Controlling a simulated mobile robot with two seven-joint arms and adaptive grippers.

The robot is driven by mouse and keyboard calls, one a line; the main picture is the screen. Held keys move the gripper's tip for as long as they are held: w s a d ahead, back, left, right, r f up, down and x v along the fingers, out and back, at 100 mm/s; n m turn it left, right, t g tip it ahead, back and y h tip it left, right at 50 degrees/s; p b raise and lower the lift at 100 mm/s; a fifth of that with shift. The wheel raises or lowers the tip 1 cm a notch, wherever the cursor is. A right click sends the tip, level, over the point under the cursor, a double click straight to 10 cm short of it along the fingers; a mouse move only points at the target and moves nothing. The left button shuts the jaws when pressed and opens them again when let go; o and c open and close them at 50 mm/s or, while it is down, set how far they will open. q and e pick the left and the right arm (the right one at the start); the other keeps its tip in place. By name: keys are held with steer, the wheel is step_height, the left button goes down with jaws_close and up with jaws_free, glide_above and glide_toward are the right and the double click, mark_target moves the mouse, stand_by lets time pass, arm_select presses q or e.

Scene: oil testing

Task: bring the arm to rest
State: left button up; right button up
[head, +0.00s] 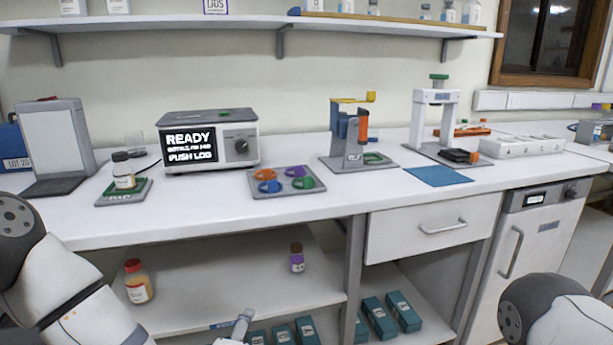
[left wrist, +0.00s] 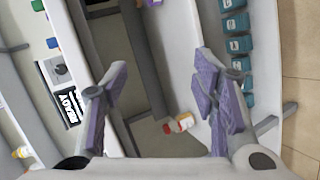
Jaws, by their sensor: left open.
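My left arm (head: 70,290) comes in low at the left of the head view, in front of the bench. Part of my left gripper (head: 240,325) shows at the bottom edge of that view. In the left wrist view, my left gripper (left wrist: 160,98) is open, its purple-padded fingers wide apart with nothing held between them. A bottle with a red cap (left wrist: 180,124) shows between the fingers, farther off on the shelf. My right arm (head: 550,312) shows only as a rounded link at the lower right; its gripper is out of view.
The white bench top (head: 420,205) carries a tester reading READY (head: 205,140), a bottle on a green pad (head: 123,172) and a tray of coloured rings (head: 285,182). The lower shelf (head: 220,280) holds a red-capped bottle (head: 138,282) and a purple-labelled bottle (head: 297,258). Teal boxes (head: 378,318) stand below.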

arm_select(q)
steer(key=s+a+f+m+g+h, duration=0.1)
steer(key=s+f+m+g, duration=0.35)
steer(key=s+f, duration=0.45)
steer(key=s+a+f+m+g, duration=0.25)
steer(key=s+f+m, duration=0.3)
steer(key=s, duration=0.65)
steer(key=s+a+f+m+g, duration=0.1)
steer(key=s+a+g, duration=0.3)
steer(key=s, duration=0.6)
steer(key=s+a+f+m+g+y, duration=0.1)
steer(key=s+a+m+g, duration=0.3)
steer(key=s, duration=0.7)
steer(key=shift+s+f+m+g, duration=0.15)
steer(key=shift+s+m+g, duration=0.05)
steer(key=shift+m+g, duration=0.1)
steer(key=shift+w, duration=0.1)
steer(key=shift+c, duration=0.3)
